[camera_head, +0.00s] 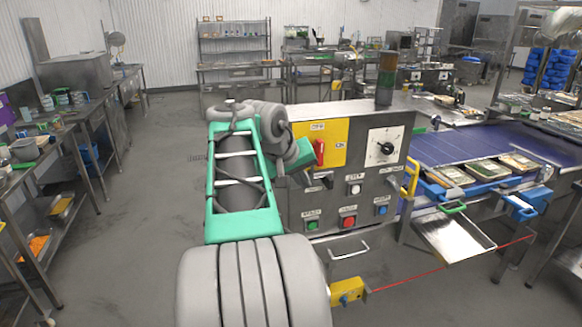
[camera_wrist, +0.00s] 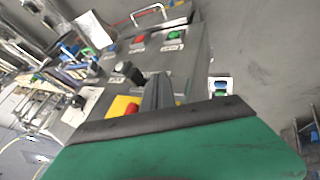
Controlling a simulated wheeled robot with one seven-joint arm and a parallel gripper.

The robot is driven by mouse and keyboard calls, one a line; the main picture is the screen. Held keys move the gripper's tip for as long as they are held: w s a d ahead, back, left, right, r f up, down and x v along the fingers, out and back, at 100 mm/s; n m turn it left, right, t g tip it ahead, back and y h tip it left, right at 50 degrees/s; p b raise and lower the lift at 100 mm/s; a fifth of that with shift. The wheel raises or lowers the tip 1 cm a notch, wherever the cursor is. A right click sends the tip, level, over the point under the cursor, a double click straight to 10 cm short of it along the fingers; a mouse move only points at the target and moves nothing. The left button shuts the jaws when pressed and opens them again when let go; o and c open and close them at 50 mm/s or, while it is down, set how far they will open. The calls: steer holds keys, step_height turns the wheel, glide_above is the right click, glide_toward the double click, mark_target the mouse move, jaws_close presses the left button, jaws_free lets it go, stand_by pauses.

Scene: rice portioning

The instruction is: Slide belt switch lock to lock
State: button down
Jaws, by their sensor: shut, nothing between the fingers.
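The grey control panel (camera_head: 337,208) stands in front of me, with a red rotary switch (camera_head: 320,152) on a yellow plate (camera_head: 335,130). Below it is a small black switch lever (camera_head: 326,181); in the wrist view a black lever (camera_wrist: 137,77) shows just left of my fingertips. I cannot make out which part is the belt switch lock, or its position. My gripper (camera_wrist: 158,80) is shut and empty, close to the panel face by the black lever; I cannot tell whether it touches. In the head view my arm and green gripper body hide the panel's left edge.
The panel also has a dial (camera_head: 386,148) and white (camera_head: 354,189), green (camera_head: 312,225), red (camera_head: 348,222) and blue (camera_head: 382,210) buttons. A signal tower (camera_head: 386,78) stands on top. A blue conveyor belt (camera_head: 450,147) with trays lies to the right. Open floor (camera_head: 150,220) lies to the left.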

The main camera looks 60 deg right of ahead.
steer(key=p+v, duration=0.1)
steer(key=v, duration=0.6)
steer(key=shift+a+r, duration=0.2)
steer(key=shift+a, duration=0.05)
